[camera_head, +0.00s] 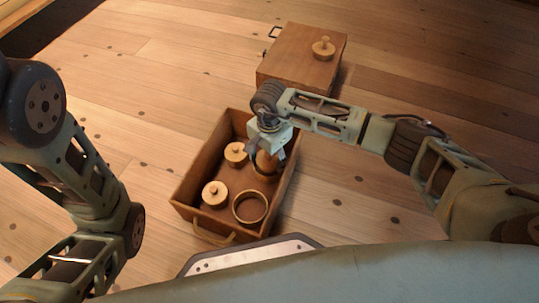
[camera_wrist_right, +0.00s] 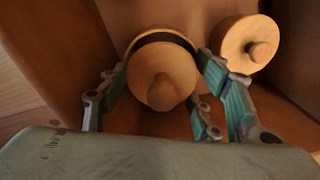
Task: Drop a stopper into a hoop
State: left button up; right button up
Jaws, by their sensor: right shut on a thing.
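My right gripper (camera_head: 264,150) is inside the open wooden box, shut on a round wooden stopper (camera_wrist_right: 162,78) with a knob. In the right wrist view the fingers (camera_wrist_right: 160,88) stand on both sides of it. A wooden hoop (camera_wrist_right: 150,34) with a dark inner side curves behind the stopper's far edge. The stopper is over or within this hoop; its depth cannot be told. In the head view the gripper partly hides this hoop (camera_head: 266,176). A second hoop (camera_head: 250,220) lies empty nearer the front. My left gripper is out of view.
Two other stoppers (camera_head: 235,154) (camera_head: 215,194) are in the box (camera_head: 186,186), left of the hoops. One shows close by in the wrist view (camera_wrist_right: 240,38). A closed wooden box (camera_head: 290,55) behind carries another stopper (camera_head: 323,49). Box walls surround my right gripper.

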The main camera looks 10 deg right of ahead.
jog(key=shift+f, duration=0.2)
dwell(0.6)
jog(key=o, duration=1.3)
jog(key=shift+o, duration=0.3)
jog(key=shift+o, duration=1.3)
jog(key=shift+r, duration=0.1)
jog(key=shift+r+p, duration=0.55)
jog(key=shift+r, duration=0.1)
jog(key=shift+r, duration=0.1)
